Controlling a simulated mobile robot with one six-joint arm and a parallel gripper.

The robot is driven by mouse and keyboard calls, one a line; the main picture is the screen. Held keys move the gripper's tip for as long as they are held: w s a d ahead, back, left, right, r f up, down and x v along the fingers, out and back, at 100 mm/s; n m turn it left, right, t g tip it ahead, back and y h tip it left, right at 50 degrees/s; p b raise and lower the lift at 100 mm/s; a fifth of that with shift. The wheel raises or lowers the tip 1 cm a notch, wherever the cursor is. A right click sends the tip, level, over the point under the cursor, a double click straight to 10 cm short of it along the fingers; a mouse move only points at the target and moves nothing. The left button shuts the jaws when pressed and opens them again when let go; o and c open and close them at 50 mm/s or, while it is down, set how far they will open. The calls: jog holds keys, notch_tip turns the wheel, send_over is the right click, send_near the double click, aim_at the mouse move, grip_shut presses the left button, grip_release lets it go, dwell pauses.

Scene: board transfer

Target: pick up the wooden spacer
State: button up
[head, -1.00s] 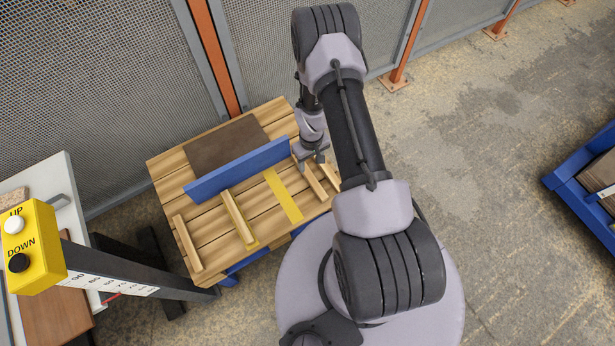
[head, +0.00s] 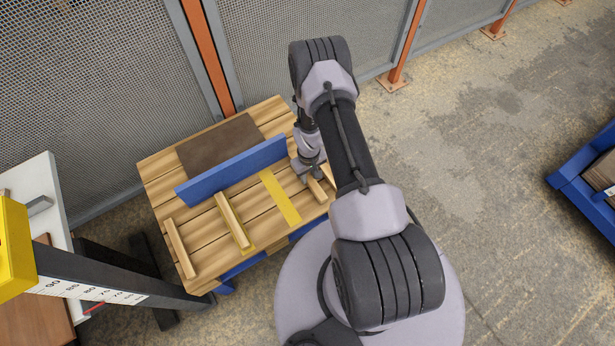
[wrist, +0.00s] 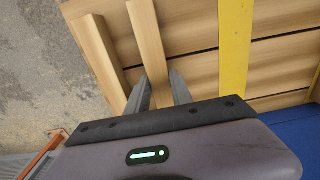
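Several wooden spacers lie on the slatted wooden pallet (head: 160,172). One spacer (head: 316,191) is at the pallet's right side, just under my gripper (head: 308,176). In the wrist view this spacer (wrist: 146,38) runs up the picture between the two fingers of my gripper (wrist: 160,88). The fingers are apart, one on each side of it; whether they touch it I cannot tell. Another spacer (wrist: 98,52) lies left of it, at the pallet's edge. Two more spacers (head: 180,248) (head: 232,220) lie further left in the head view.
A blue upright rail (head: 232,170) crosses the pallet, with a brown board (head: 220,145) behind it. A yellow stripe (head: 280,197) marks the pallet left of my gripper. A mesh fence (head: 100,90) stands behind. A blue container (head: 590,185) stands far right on open floor.

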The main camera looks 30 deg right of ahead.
grip_shut()
jog(key=shift+r, duration=0.1)
